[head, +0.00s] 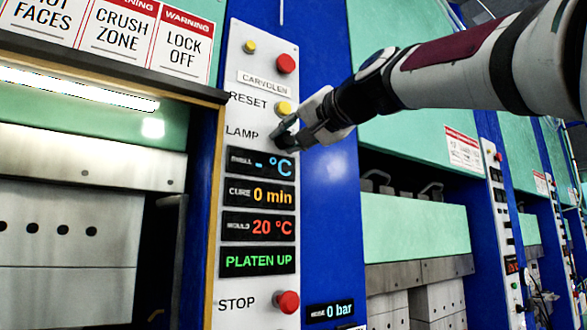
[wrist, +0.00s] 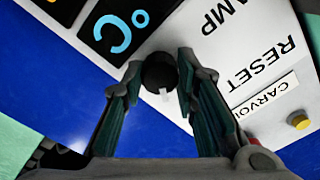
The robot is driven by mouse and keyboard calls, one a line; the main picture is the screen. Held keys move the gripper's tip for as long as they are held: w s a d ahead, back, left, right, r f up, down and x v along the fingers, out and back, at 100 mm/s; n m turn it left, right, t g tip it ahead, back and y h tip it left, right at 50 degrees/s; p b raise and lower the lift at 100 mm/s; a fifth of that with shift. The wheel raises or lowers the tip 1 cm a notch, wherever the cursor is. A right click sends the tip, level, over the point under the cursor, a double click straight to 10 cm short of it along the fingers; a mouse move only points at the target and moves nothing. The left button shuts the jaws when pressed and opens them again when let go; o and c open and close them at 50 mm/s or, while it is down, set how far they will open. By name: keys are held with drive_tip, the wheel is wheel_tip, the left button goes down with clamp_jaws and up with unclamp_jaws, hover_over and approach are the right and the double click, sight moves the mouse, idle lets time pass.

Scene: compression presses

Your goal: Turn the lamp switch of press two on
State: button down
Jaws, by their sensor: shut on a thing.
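The lamp switch is a small round black knob with a white mark, seen in the wrist view (wrist: 158,73). Its white mark points toward the bottom of that picture. My gripper (head: 284,134) is at the panel beside the word LAMP (head: 241,132), and it hides most of the knob in the head view. In the wrist view, the two green-padded fingers stand on either side of the knob, shut on it. The grey control panel (head: 237,62) carries the label CARVOLEN. No press number is readable.
A yellow RESET button (head: 284,108) sits just above my gripper, with a red button (head: 286,64) higher up. Displays (head: 258,195) lie below, then a red STOP button (head: 287,302). A bright light bar (head: 80,88) shows in the left press opening. More presses stand at right.

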idle(0.4)
drive_tip(key=c, duration=1.3)
unclamp_jaws()
drive_tip(key=v, duration=1.2)
drive_tip(key=s+d+f+g+h, duration=0.3)
drive_tip(key=s+f, duration=0.3)
drive_tip(key=f, duration=1.1)
drive_tip(key=s+d+f+n+g+h, duration=0.1)
drive_tip(key=s+d+f+g+h, duration=0.2)
drive_tip(key=f, duration=1.3)
drive_tip(key=s+d+f+n+g+h, duration=0.1)
drive_tip(key=s+d+f+g+h, duration=0.2)
drive_tip(key=f, duration=1.4)
drive_tip(key=shift+s+d+f+h, duration=0.1)
drive_tip(key=shift+s+d+h, duration=0.05)
drive_tip(key=shift+s+d, duration=0.8)
drive_tip(key=shift+s+d+f+h, duration=0.15)
drive_tip(key=shift+s+d, duration=0.4)
drive_tip(key=shift+s, duration=0.7)
drive_tip(key=shift+s+d+f+h, duration=0.1)
drive_tip(key=shift+s+d+h, duration=0.1)
drive_tip(key=shift+s+d, duration=0.75)
